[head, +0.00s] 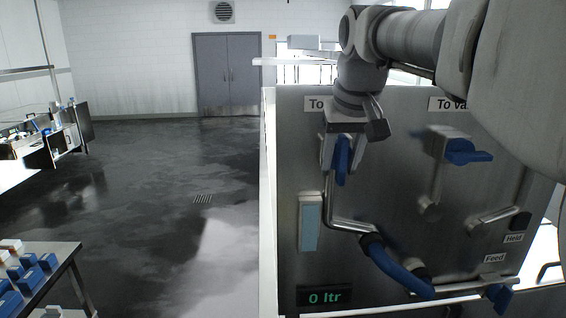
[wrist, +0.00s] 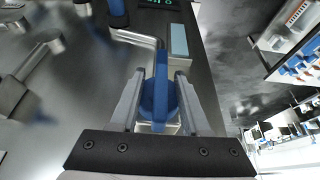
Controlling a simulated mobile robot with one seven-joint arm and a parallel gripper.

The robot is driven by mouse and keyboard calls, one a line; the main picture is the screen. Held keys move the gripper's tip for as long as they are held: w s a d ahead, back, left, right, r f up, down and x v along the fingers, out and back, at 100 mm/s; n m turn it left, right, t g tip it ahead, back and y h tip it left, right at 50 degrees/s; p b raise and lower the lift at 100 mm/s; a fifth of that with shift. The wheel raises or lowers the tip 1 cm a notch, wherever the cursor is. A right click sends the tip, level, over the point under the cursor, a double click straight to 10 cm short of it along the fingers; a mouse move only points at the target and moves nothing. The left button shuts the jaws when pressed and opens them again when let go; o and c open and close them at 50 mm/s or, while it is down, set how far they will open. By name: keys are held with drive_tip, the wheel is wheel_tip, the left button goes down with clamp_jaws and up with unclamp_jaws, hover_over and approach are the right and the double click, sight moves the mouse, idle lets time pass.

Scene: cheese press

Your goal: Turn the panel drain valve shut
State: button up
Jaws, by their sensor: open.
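The grey panel (head: 400,110) carries a valve under a label (head: 317,103) of which only "To" shows; my arm hides the rest. Its blue handle (head: 342,161) points down, in line with the steel pipe (head: 331,208) below it. My gripper (head: 339,152) is at this valve, open. In the wrist view the blue handle (wrist: 160,95) stands between my two fingers (wrist: 159,80), with narrow gaps on both sides. I cannot tell whether either finger touches it.
A second valve with a blue handle (head: 468,152) lying sideways is to the right, under "To va…". A blue hose (head: 395,268), a "Feed" valve (head: 498,296), a light-blue gauge strip (head: 311,222) and a "0 ltr" display (head: 324,297) are lower. Open floor (head: 170,190) lies left.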

drive_tip(key=shift+w+f, duration=0.1)
drive_tip(key=shift+f, duration=0.15)
clamp_jaws()
